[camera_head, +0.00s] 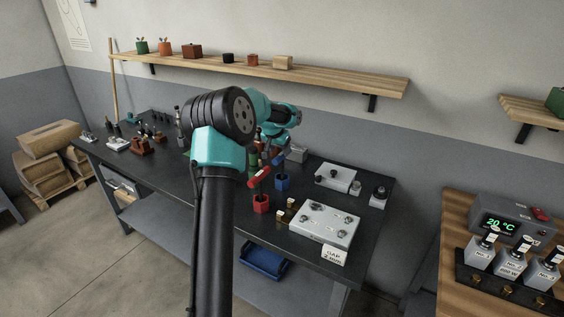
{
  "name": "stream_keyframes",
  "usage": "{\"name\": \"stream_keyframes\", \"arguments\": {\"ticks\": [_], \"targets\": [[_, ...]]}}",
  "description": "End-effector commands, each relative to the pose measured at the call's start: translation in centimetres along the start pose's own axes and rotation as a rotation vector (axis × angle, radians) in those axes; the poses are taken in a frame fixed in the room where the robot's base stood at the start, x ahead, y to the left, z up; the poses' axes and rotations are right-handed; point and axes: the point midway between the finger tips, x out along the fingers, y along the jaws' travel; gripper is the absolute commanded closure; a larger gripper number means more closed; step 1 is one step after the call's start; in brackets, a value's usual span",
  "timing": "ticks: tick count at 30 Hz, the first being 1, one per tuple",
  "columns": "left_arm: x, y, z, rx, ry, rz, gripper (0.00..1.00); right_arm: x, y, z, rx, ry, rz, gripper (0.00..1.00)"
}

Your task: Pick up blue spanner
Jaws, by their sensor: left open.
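The blue spanner (285,157) seems to be the small tilted piece with a blue handle above the blue block-shaped holder (282,182) on the dark workbench. Its upper part is close to my arm and hard to make out. A red-handled tool (259,178) leans above a red holder (261,204) in front of it. My left gripper (271,143) is open above and behind these tools, partly hidden by my own teal wrist. I cannot tell whether it touches the blue spanner. My right gripper is not in view.
A light metal plate (322,226) with knobs lies right of the holders, a smaller one (336,177) behind it. Green pieces (253,160) stand left of the blue holder. A wooden shelf (340,80) runs along the wall.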

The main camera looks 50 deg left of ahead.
Motion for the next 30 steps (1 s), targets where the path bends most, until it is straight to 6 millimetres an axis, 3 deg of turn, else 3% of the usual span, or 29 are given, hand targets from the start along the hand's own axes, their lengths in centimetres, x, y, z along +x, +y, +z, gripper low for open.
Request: {"name": "stream_keyframes", "arguments": {"ticks": [12, 28, 30], "targets": [[4.7, 0.4, 0.4, 0.001, -0.002, 0.001, 0.40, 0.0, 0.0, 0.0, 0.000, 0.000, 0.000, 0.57], [5.1, 0.4, 0.4, 0.000, -0.001, 0.001, 0.40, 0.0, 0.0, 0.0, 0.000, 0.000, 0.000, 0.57], [5.1, 0.4, 0.4, 0.000, -0.001, 0.001, 0.45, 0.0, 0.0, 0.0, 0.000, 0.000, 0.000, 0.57]]}}
